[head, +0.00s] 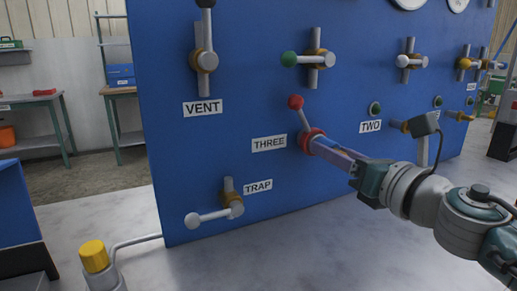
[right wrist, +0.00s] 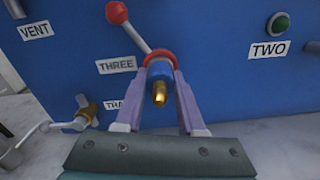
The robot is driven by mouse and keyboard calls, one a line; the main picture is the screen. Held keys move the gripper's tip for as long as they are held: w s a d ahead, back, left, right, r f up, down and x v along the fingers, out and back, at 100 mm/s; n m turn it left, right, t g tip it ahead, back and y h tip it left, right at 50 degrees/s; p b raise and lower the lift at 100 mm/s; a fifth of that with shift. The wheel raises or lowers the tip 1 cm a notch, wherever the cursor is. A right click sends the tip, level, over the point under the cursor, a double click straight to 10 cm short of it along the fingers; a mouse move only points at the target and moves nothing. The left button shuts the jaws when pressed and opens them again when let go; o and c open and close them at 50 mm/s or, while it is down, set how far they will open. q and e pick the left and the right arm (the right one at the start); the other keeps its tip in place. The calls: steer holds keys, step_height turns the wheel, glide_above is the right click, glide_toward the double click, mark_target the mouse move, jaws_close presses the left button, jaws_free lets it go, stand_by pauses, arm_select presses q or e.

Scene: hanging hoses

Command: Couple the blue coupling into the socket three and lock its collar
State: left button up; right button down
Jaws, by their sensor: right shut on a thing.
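The blue coupling (right wrist: 160,72) is between the two fingers of my right gripper (head: 316,144), which is shut on it. Its brass tail (right wrist: 160,93) points back toward the wrist camera. A red ring (right wrist: 158,57) sits at its far end, close against the panel beside the THREE label (head: 269,143); the ring also shows in the head view (head: 305,139). A grey lever with a red ball (head: 295,102) rises up and left from the ring. Socket three itself is hidden behind the ring and coupling, so I cannot tell how deep the coupling sits. My left gripper is not in view.
The blue panel (head: 240,110) carries the VENT valve (head: 205,61) above left, a green-ball valve (head: 290,59) above, and the TRAP valve (head: 231,204) below left. TWO (head: 371,126) is to the right. A yellow-capped post (head: 94,256) stands at the front left.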

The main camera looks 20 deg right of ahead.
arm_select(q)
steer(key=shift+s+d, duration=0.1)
arm_select(e)
steer(key=shift+w, duration=0.15)
steer(key=c, duration=0.9)
jaws_free()
steer(key=o, duration=0.3)
steer(key=shift+w, duration=0.1)
steer(key=shift+o, duration=0.8)
steer(key=shift+s, duration=0.55)
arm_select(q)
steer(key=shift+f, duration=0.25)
arm_select(e)
steer(key=s, duration=0.9)
steer(key=shift+d, duration=0.4)
